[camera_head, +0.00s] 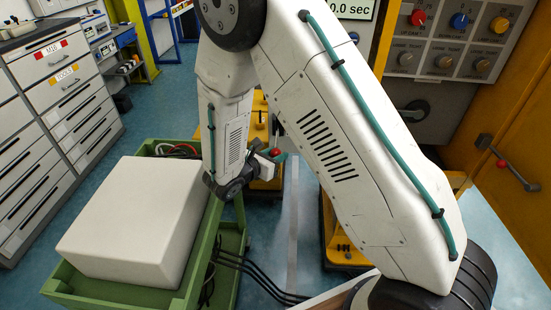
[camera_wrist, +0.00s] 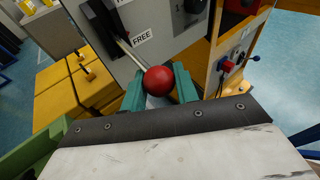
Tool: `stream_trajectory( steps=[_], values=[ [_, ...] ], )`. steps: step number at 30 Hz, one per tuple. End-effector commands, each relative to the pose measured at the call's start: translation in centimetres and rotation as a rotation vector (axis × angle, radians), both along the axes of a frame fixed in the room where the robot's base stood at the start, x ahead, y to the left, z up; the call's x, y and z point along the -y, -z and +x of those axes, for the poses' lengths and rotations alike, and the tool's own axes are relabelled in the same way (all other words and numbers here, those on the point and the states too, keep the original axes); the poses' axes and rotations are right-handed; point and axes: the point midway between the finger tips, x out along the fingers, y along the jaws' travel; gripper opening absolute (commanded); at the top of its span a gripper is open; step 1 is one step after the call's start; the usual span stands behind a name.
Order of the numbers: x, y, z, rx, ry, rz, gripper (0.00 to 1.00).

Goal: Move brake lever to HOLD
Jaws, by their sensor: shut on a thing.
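The brake lever shows in the wrist view as a thin metal rod (camera_wrist: 132,53) ending in a red ball knob (camera_wrist: 159,80). The rod comes out of a dark slot on a grey panel (camera_wrist: 157,18), beside a white label reading FREE (camera_wrist: 142,38). My gripper (camera_wrist: 160,88) has its teal fingers on both sides of the red knob and is shut on it. In the head view my gripper (camera_head: 273,156) and the red knob (camera_head: 276,152) show small behind my arm. The lever's slot is mostly hidden there, and no HOLD label is readable.
A green cart (camera_head: 128,299) with a large white box (camera_head: 133,220) stands left of my gripper. Yellow machine parts (camera_wrist: 74,88) lie left of the panel. Another red-knobbed handle (camera_head: 501,164) is on the orange cabinet at right. Black cables (camera_head: 262,277) cross the floor.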

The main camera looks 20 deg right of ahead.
Motion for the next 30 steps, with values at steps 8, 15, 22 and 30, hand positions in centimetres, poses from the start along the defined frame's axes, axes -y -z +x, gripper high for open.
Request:
stream_trajectory(
  steps=[8,15,22,30],
  values=[
    [-1.4,-3.2,-0.2,-0.225,-0.015,0.12,0.0],
    [-1.2,-5.5,0.2,-0.416,-0.014,0.214,0.0],
    [-1.0,-7.1,0.6,-0.449,-0.015,0.222,0.0],
    [-0.7,-8.2,1.1,-0.447,-0.014,0.219,0.0]
  ],
)
